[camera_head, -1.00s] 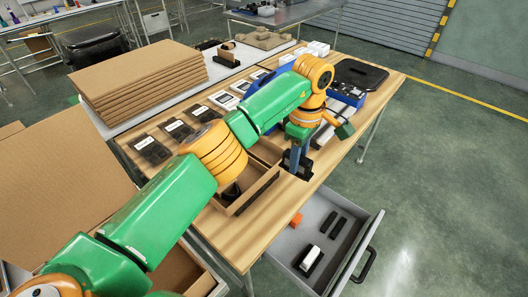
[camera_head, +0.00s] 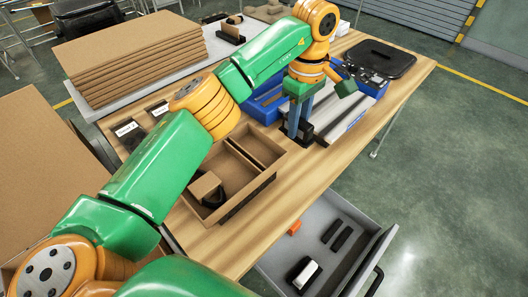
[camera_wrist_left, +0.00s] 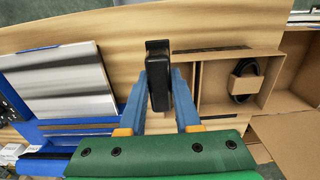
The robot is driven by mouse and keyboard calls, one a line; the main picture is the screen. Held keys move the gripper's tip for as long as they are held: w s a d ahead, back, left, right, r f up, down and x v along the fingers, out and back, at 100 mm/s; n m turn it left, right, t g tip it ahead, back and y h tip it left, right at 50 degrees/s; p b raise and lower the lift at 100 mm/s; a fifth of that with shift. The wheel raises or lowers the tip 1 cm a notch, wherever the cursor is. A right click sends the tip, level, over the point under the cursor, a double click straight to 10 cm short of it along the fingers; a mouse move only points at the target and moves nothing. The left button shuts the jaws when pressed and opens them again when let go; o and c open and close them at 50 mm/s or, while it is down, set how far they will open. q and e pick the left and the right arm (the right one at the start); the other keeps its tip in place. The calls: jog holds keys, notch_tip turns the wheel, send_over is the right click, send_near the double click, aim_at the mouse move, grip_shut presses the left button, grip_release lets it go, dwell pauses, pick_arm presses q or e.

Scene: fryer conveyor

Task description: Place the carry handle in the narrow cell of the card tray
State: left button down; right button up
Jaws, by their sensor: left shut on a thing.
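My left gripper (camera_head: 300,134) is shut on the black carry handle and holds it beside the far right corner of the card tray (camera_head: 262,184). In the left wrist view the handle (camera_wrist_left: 159,84) is a dark bar between the two blue fingers (camera_wrist_left: 160,92). The brown card tray (camera_wrist_left: 240,55) lies just right of the handle there. Its narrow cell (camera_wrist_left: 196,90) is the side nearest the gripper and looks empty. The wide cell holds a black coiled cable (camera_wrist_left: 241,88) with a card piece. Whether the handle touches the table is unclear. My right gripper is out of view.
A blue tray with a silver plate (camera_head: 343,122) stands right of the gripper. An open grey drawer (camera_head: 352,222) with black parts sits below the table edge. Flat cardboard (camera_head: 130,55) is stacked at the back left. The wooden tabletop (camera_head: 215,240) is bare in front of the tray.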

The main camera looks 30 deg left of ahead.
pick_arm(q)
jog(key=a+f, duration=0.2)
jog(key=a+f+p, duration=0.1)
jog(key=a+f, duration=0.3)
jog(key=a, duration=0.1)
jog(key=shift+s+f, duration=0.1)
jog(key=shift+s, duration=0.25)
jog(key=f, duration=0.1)
jog(key=f+p, duration=0.2)
jog(key=shift+a+f, duration=0.3)
jog(key=shift+f, duration=0.4)
jog(key=c, duration=0.9)
grip_release()
jog(key=shift+r, duration=0.1)
jog(key=shift+r, duration=0.65)
notch_tip(320, 180, up, 11)
jog(key=b, duration=0.1)
